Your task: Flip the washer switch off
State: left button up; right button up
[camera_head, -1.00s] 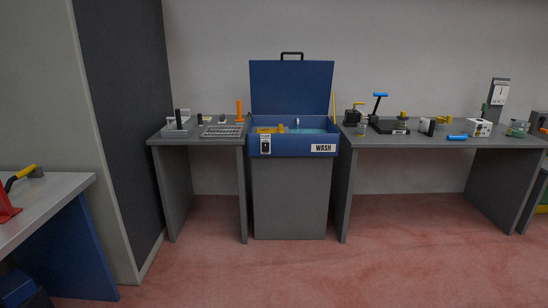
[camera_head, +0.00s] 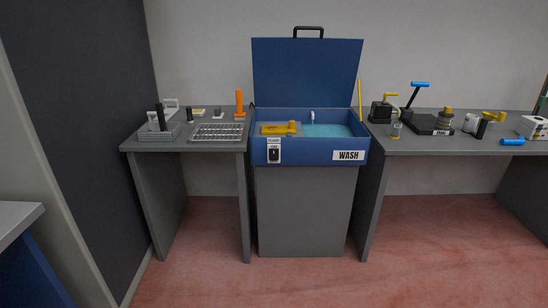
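The washer (camera_head: 322,165) is a blue basin on a grey cabinet, with its blue lid (camera_head: 307,72) standing open. A small black switch (camera_head: 274,156) on a white plate is on the left part of its front face. Its rocker position is too small to tell. A white WASH label is on the right of the same face. Light blue liquid and a yellow object (camera_head: 280,128) show inside the basin. Neither of my grippers is in view.
A grey table (camera_head: 135,146) with a basket, a wire rack (camera_head: 217,133) and an orange tool stands left of the washer. A longer bench (camera_head: 420,148) with several tools stands right. A dark wall panel is at far left. The red floor in front is clear.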

aim_at(273, 153)
jog(key=i+l+z, duration=0.25)
jog(key=i, duration=0.9)
jog(key=i+l+z, duration=0.2)
jog(key=i, duration=1)
jog(key=j, duration=0.1)
